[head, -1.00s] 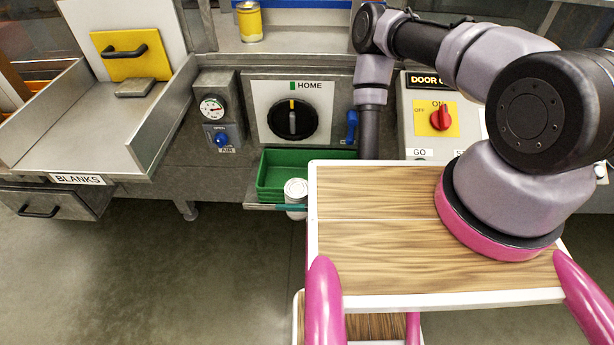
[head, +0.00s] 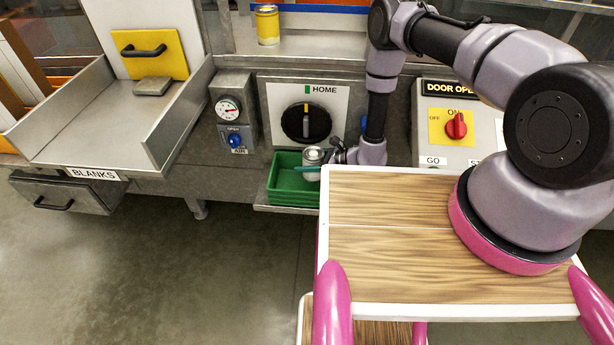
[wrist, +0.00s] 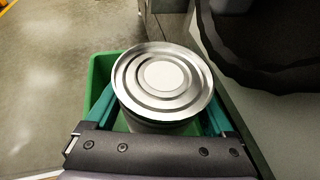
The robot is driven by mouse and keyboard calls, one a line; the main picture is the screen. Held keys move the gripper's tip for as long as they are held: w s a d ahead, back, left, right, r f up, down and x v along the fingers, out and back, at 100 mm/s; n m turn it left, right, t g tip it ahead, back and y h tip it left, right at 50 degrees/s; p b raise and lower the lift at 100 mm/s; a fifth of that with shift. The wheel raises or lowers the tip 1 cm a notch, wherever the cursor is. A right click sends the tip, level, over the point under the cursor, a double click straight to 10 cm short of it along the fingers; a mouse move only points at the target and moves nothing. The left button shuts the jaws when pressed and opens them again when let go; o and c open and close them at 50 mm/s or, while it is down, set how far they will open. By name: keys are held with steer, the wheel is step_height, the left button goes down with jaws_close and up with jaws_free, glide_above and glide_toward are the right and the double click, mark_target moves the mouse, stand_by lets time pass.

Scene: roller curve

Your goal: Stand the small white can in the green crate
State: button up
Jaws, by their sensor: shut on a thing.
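The small white can (head: 313,157) is upright at the green crate's right part in the head view, its top above the crate's rim. In the wrist view the can's silver lid (wrist: 163,82) fills the middle, between two teal fingers. My gripper (head: 312,170) is shut on the can. The green crate (head: 289,198) sits on a low ledge below the black dial; its wall also shows behind the can in the wrist view (wrist: 101,70). The can's lower end is hidden, so I cannot tell whether it touches the crate floor.
The black HOME dial (head: 306,122) and its panel rise right behind the crate. My wood-topped base lies close to the right. A yellow can (head: 267,25) stands on the shelf above. A blanks tray (head: 110,117) is at left. The floor at front left is clear.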

step_height(320, 180, down, 7)
steer(key=shift+w+f, duration=0.25)
steer(key=shift+f, duration=0.2)
steer(key=o, duration=1.2)
steer(key=shift+f, duration=0.15)
steer(key=shift+r, duration=0.2)
steer(key=v, duration=0.7)
steer(key=shift+s+d, duration=0.1)
steer(key=shift+d, duration=0.15)
